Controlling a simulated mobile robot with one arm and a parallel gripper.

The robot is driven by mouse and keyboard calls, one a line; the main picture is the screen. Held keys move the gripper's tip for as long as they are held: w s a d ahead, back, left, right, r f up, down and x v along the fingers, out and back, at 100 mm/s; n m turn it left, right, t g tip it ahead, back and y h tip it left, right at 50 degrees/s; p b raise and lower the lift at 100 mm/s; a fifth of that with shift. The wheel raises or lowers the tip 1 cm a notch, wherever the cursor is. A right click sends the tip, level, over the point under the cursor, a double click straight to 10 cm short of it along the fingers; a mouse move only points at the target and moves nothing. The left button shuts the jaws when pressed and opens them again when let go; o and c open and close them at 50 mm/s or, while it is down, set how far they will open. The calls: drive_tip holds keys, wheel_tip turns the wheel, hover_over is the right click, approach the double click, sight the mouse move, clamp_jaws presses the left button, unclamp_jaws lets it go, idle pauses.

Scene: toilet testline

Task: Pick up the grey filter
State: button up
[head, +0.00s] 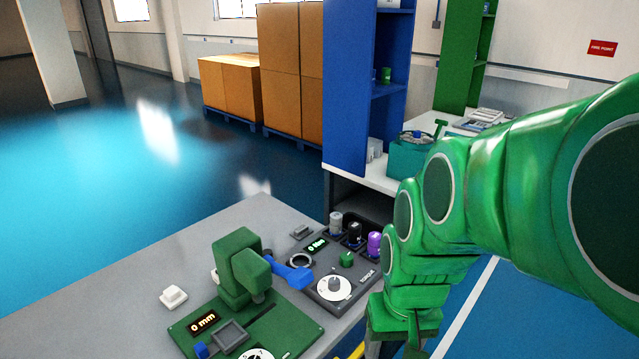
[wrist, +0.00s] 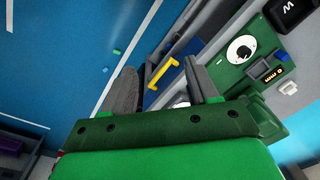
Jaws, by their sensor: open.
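The grey filter (head: 336,222) looks like a small grey cylinder with a darker base. It stands upright at the back of the bench, leftmost in a row with a black cylinder (head: 354,233) and a purple cylinder (head: 374,243). I cannot make it out in the wrist view. My gripper (wrist: 163,85) is open, with its two grey fingers apart and nothing held between them. In the head view my arm hangs down to the right of the bench, and the fingertips are hidden or out of frame.
The grey bench (head: 250,215) carries a green test device (head: 240,265) with a blue lever, a dial panel (head: 335,288) and a white block (head: 173,297). A yellow handle (wrist: 163,73) is on the bench side. A blue shelf (head: 345,90) rises behind. Blue floor lies open on the left.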

drive_tip(key=w+a+f+t, duration=0.2)
drive_tip(key=w, duration=0.8)
drive_tip(key=w+a+f+t, duration=0.2)
drive_tip(key=w, duration=0.9)
drive_tip(key=w+a+f+t, duration=0.2)
drive_tip(key=w, duration=0.8)
drive_tip(key=m+t+h, duration=0.2)
drive_tip(key=t+h, duration=0.1)
drive_tip(key=t, duration=0.4)
approach(336, 217)
drive_tip(key=x, duration=0.3)
drive_tip(key=shift+w+f+t, duration=0.3)
drive_tip(key=shift+w+f, duration=0.15)
drive_tip(key=shift+w, duration=0.2)
drive_tip(key=shift+w+d, duration=0.1)
drive_tip(key=shift+x, duration=2.4)
